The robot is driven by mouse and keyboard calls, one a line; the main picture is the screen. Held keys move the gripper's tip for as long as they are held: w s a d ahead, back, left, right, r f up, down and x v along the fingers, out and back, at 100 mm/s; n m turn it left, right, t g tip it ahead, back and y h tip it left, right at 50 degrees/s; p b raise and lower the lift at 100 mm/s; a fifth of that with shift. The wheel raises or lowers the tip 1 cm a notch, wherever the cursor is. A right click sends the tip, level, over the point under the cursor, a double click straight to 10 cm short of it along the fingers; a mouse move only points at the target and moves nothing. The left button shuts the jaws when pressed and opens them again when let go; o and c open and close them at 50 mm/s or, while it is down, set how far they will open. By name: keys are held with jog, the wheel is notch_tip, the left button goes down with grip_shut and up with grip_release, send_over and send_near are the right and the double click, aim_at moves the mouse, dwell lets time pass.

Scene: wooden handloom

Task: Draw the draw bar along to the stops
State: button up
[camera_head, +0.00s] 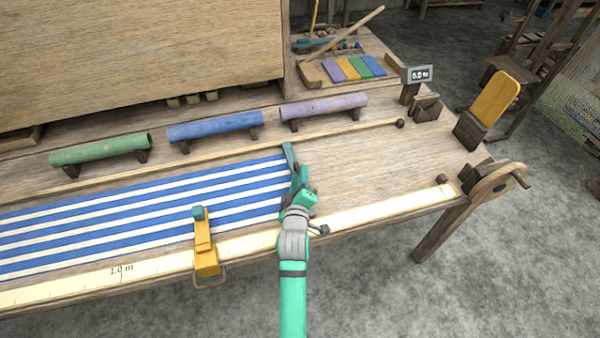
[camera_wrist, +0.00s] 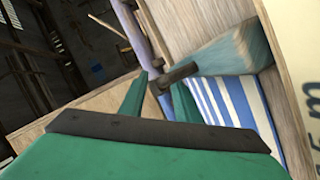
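The draw bar (camera_head: 289,160) is a blue-grey bar across the right end of the blue-and-white striped cloth (camera_head: 150,205). In the wrist view the bar (camera_wrist: 235,52) has a dark handle (camera_wrist: 178,73) sticking out to the left. My gripper (camera_head: 302,185) is at the bar's near part. In the wrist view its two green fingers (camera_wrist: 160,84) stand apart with the handle's end between their tips. Whether both fingers press on it is unclear. Two dark knobs, seemingly the stops, sit further right: a far one (camera_head: 400,123) and a near one (camera_head: 442,179).
Bare wooden tabletop (camera_head: 365,165) lies between the bar and the knobs. A yellow clamp (camera_head: 204,245) stands on the front edge by the measuring strip (camera_head: 385,205). Green, blue and purple rolls (camera_head: 325,106) stand behind the cloth. A small display (camera_head: 419,75) stands at the back right.

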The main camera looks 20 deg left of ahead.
jog(key=shift+x, duration=1.05)
grip_shut()
